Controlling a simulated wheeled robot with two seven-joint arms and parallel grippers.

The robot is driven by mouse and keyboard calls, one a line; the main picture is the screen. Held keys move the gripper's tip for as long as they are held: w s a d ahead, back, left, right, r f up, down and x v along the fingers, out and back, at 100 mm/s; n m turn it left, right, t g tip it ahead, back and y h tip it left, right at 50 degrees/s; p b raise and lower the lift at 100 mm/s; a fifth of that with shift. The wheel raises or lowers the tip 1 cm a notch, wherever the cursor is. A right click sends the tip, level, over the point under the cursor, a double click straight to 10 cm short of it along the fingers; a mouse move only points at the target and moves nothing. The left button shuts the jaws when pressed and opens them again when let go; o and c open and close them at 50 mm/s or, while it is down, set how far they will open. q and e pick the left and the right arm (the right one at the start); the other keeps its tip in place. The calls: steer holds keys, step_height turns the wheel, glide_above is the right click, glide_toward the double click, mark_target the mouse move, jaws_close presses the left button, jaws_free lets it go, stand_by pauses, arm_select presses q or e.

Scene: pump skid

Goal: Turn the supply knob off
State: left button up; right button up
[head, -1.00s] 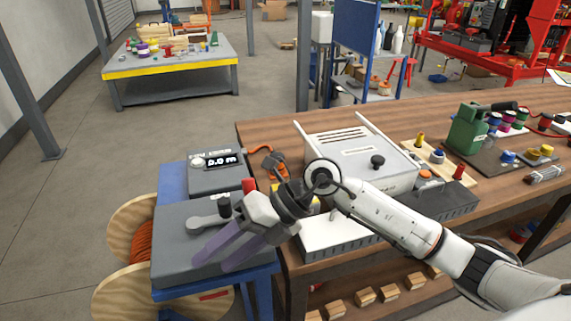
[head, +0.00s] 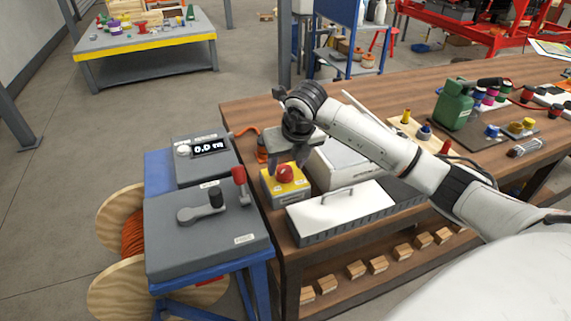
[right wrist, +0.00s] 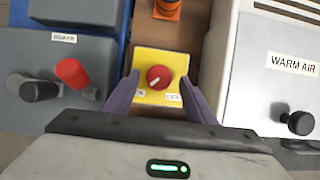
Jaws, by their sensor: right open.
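The supply knob (head: 285,174) is a red knob on top of a small yellow-faced box (head: 292,186) at the left end of the wooden bench. In the right wrist view the red knob (right wrist: 159,78) has a pale mark on it, tilted to lower left, on the yellow plate (right wrist: 145,61). Small labels by the plate's lower edge are partly hidden and too small to read surely. My right gripper (head: 287,165) is above the box, pointing down, open and empty. Its fingers (right wrist: 160,83) lie either side of the knob, with gaps. My left gripper is not in view.
Left of the box is a grey brake unit (head: 205,245) with a red lever (head: 239,178) and black-handled crank (head: 203,206). A white-lidded tray (head: 340,213) and a box labelled WARM AIR (right wrist: 262,70) stand close on the right. An orange object (right wrist: 167,8) is behind.

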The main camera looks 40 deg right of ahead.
steer(key=shift+w+f, duration=0.25)
steer(key=shift+f, duration=0.45)
steer(key=c, duration=1)
